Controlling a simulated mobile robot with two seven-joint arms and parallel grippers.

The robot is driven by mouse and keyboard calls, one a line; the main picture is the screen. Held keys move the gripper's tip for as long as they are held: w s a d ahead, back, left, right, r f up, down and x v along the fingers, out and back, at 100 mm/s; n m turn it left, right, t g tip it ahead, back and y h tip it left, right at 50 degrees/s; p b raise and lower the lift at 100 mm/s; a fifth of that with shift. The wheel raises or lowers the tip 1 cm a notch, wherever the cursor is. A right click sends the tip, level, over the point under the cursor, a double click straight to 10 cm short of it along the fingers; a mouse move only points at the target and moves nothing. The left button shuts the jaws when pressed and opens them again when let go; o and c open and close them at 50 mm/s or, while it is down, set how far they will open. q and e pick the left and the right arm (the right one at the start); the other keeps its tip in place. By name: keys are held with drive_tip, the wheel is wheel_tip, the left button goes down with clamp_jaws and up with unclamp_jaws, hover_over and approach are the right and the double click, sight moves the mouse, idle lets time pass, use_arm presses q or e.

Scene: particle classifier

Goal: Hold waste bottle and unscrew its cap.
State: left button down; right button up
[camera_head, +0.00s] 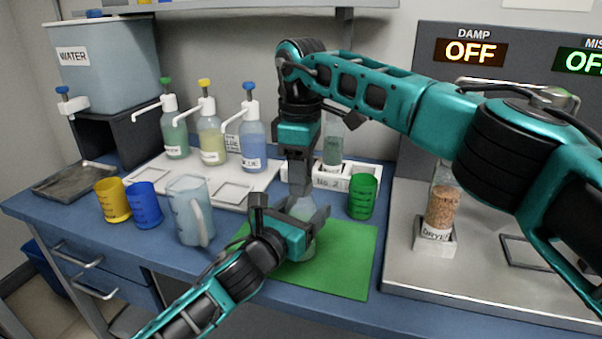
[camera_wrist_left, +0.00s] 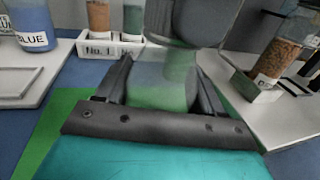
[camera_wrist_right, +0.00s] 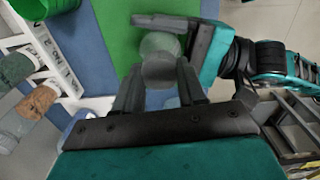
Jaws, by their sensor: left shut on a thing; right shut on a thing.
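The waste bottle (camera_head: 302,208) is a clear, pale bottle above the green mat (camera_head: 340,262). My left gripper (camera_head: 304,222) reaches in from the left and is shut around its body. The bottle also shows between the left fingers in the left wrist view (camera_wrist_left: 162,80). My right gripper (camera_head: 299,190) points down from above and is shut on the top of the bottle, where the cap is.
A jug (camera_head: 188,210), a blue cup (camera_head: 144,204) and a yellow cup (camera_head: 113,200) stand left of the mat. A green cup (camera_head: 363,196) and a white rack (camera_head: 345,178) are close behind the grippers. A dryer bottle (camera_head: 441,208) stands at the right.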

drive_tip(key=n, duration=0.8)
drive_tip(key=shift+n, duration=0.3)
drive_tip(key=n, duration=0.3)
drive_tip(key=shift+r+n, duration=0.1)
drive_tip(key=shift+n, duration=0.2)
drive_tip(key=n, duration=0.3)
drive_tip(key=shift+n, duration=0.3)
drive_tip(key=n, duration=1.9)
drive_tip(key=shift+n, duration=0.3)
drive_tip(key=n, duration=1)
drive_tip(key=shift+n, duration=0.4)
drive_tip(key=n, duration=0.7)
drive_tip(key=shift+r, duration=0.1)
drive_tip(key=shift+r, duration=0.2)
